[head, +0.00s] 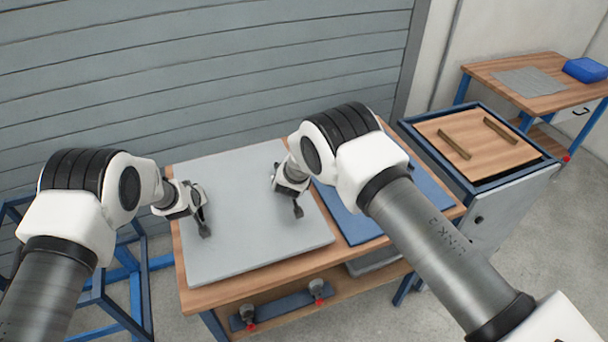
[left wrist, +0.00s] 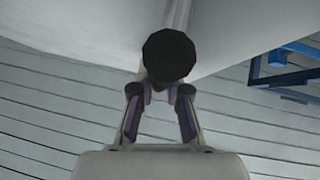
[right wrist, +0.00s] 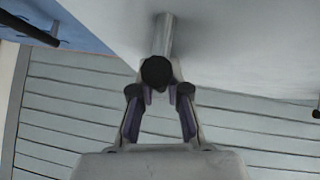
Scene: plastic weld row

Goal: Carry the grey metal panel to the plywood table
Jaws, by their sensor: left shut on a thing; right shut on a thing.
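The grey metal panel (head: 235,255) is a flat pale sheet on or just above the left part of a wooden workbench (head: 345,255). My left gripper (head: 202,222) is shut at the panel's left part; its wrist view shows the fingers at a black-ended handle (left wrist: 169,55). My right gripper (head: 296,203) is shut at the panel's right part, at a similar black-ended handle (right wrist: 157,72) on a metal post. The finger contacts are partly hidden. A plywood-topped table (head: 437,125) with two wooden strips stands to the right, apart from the panel.
A blue sheet (head: 355,228) lies on the bench right of the panel. Clamps (head: 318,290) sit on the shelf below. A blue frame (head: 120,275) stands at left. A far bench (head: 490,70) holds a grey sheet and a blue tray (head: 586,70). The floor at lower right looks clear.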

